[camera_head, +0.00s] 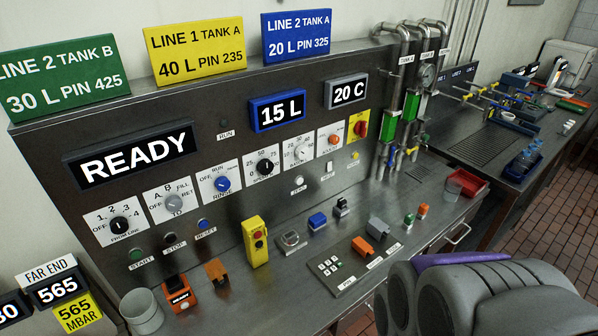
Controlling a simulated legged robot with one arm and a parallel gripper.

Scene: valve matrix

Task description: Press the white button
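A small round white button (298,181) sits on the sloped metal control panel (110,226), below the row of dials and right of centre. A small label lies just under it, too small to read surely. A second pale control (328,168), looking more like a switch, is a little to its right. Grey rounded parts of my arm, with a purple piece, fill the lower right, apart from the panel. My gripper's fingertips do not show, so its opening cannot be seen. Nothing covers the white button.
Green, black and blue buttons line the panel's lower left. The ledge holds a yellow control box (255,241), a grey cup (142,311), a keypad (330,266) and several small blocks. Vertical pipes (403,60) and a red tray (466,183) stand right. Brick floor shows at far right.

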